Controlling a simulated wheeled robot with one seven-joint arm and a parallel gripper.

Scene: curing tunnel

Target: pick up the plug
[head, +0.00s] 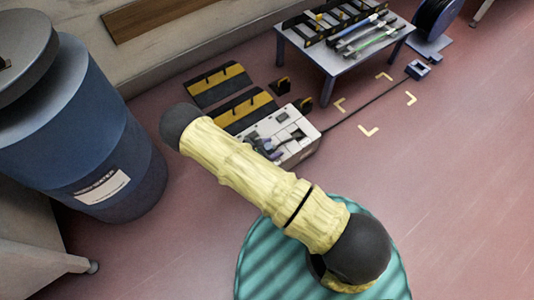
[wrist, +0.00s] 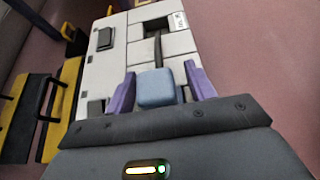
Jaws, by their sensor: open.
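A pale blue block (wrist: 157,88), which looks like the plug, sits at the white panelled box in the wrist view. A dark cable or strip (wrist: 158,50) runs from behind it towards a dark slot. My gripper (wrist: 161,92) is open, with one purple finger on each side of the block and small gaps visible. In the head view my gripper (head: 264,146) is over the white box (head: 302,151), and my arm hides part of the box. I cannot make out the block clearly there. Whether the fingers reach down far enough around it is hard to tell.
Black-and-yellow ramps (head: 218,84) lie left of the box. A low table (head: 343,69) with racked tools stands behind it. A black cable (head: 365,103) runs to a blue-grey block (head: 418,69) on the floor. A blue drum (head: 90,140) stands left. The floor at right is clear.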

